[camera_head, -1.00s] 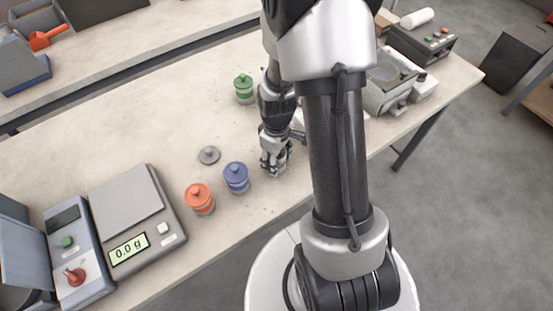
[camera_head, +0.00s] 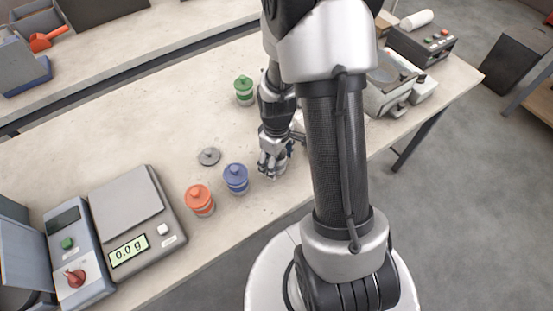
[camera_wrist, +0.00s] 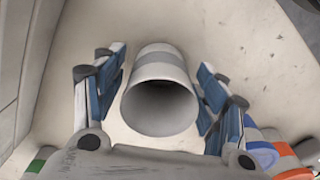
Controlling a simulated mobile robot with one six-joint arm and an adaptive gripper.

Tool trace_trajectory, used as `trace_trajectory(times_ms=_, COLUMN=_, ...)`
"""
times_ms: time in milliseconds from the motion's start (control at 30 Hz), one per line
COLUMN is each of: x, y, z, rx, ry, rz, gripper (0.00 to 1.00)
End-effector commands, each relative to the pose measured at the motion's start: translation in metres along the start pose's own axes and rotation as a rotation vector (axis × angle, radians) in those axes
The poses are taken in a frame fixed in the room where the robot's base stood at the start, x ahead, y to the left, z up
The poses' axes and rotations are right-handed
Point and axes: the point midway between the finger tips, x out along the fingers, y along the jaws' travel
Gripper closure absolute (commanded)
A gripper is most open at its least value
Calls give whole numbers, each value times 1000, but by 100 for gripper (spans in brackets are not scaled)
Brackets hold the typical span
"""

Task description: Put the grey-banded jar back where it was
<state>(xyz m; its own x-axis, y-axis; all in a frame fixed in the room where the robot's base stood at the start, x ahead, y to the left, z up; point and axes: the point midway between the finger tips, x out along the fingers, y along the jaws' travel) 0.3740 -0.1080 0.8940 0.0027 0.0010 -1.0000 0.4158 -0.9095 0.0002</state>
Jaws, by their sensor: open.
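The grey-banded jar (camera_wrist: 160,72) shows in the wrist view as a pale grey, lidless cylinder with its dark open mouth towards the camera. It lies between the two blue-padded fingers of my gripper (camera_wrist: 162,92), with a visible gap on each side. In the head view my gripper (camera_head: 272,172) is low over the table, right of the blue jar (camera_head: 236,180); the grey-banded jar is not clearly visible there. A loose grey lid (camera_head: 209,156) with a knob lies on the table, behind and left of the blue jar.
An orange jar (camera_head: 199,201) stands left of the blue jar, and a green jar (camera_head: 244,91) stands farther back. A scale (camera_head: 130,219) reading 0.0 g and a control box (camera_head: 72,257) are at left. The table's middle left is clear.

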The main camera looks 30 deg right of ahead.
Motion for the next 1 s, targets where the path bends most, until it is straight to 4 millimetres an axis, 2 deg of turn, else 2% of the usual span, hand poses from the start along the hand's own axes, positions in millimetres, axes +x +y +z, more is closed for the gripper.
trace_trajectory(times_ms=400, x=-88, y=1, z=-1, rx=0, ry=3, rz=3, gripper=34)
trace_trajectory(times_ms=767, x=-132, y=-4, z=-2, rx=13, ry=14, rz=12, gripper=34)
trace_trajectory(times_ms=867, x=-162, y=-16, z=-4, rx=46, ry=47, rz=38, gripper=34)
trace_trajectory(times_ms=1000, x=-219, y=-47, z=2, rx=131, ry=123, rz=79, gripper=34)
